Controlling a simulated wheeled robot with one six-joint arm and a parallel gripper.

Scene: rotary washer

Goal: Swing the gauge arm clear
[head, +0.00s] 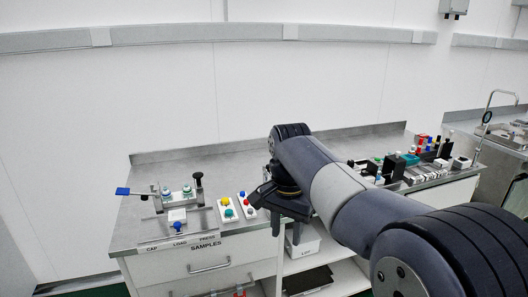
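A small metal fixture stands at the left end of the steel counter. A lever with a flat blue end (123,191) sticks out to its left; it looks like the gauge arm, but I cannot be sure at this size. Two teal-capped pieces (177,192) and a black-knobbed post (198,181) stand at the fixture. A blue knob (177,225) is at its front. My gripper (297,233) hangs over the counter's front edge, well right of the fixture and apart from it. Its fingers are small and dark, and I cannot make out their gap.
Drawers marked SAMPLES (210,255) are below. Small blocks and bottles (400,165) crowd the counter's right part. A tap (488,115) stands farther right. The counter's back left is clear.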

